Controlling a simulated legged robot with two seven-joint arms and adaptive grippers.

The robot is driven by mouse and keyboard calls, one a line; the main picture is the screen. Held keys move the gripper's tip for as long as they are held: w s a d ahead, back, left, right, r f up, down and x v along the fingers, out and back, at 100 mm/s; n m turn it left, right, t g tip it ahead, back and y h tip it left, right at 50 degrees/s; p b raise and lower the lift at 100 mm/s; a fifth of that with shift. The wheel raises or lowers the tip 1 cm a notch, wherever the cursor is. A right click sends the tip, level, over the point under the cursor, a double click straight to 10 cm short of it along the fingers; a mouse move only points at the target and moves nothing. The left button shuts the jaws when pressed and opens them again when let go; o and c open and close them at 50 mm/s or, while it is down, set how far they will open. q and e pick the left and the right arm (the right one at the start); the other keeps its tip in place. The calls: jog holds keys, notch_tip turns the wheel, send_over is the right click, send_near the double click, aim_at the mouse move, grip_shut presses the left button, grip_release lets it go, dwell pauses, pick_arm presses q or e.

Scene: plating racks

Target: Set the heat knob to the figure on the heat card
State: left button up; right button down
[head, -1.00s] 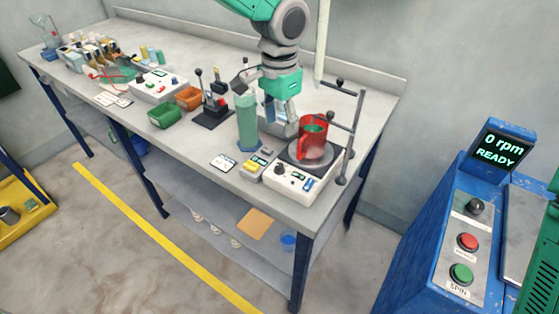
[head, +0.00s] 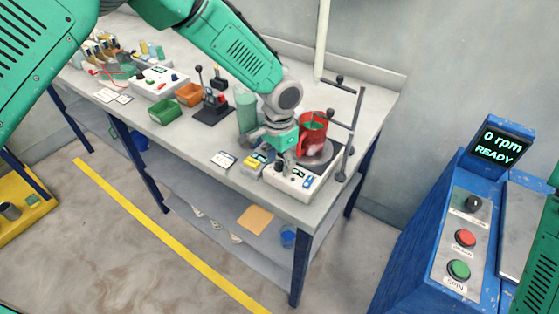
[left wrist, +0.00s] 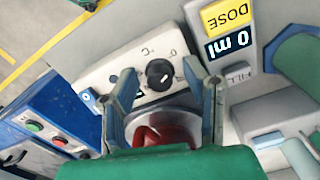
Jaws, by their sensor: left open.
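The hotplate (head: 308,192) is a white box at the bench's front right corner; a red jug (head: 312,132) stands on its plate. In the left wrist view the hotplate's front panel (left wrist: 120,58) has a round black heat knob (left wrist: 160,73) with a white pointer mark and a "°C" print. My left gripper (head: 283,166) is over the front of the hotplate. In the left wrist view its open, empty fingers (left wrist: 168,86) are on either side of the knob in the picture; contact cannot be told. A small card (head: 222,160) lies left of the hotplate, its writing unreadable.
A dosing unit (left wrist: 228,40) reading "0 ml" stands close beside the hotplate. A green cylinder (head: 245,108) is behind it. A stand with rods (head: 350,130) rises at the hotplate's right. A blue console (head: 425,235) reading "0 rpm READY" is farther right.

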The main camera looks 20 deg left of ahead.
pick_arm(q)
grip_shut()
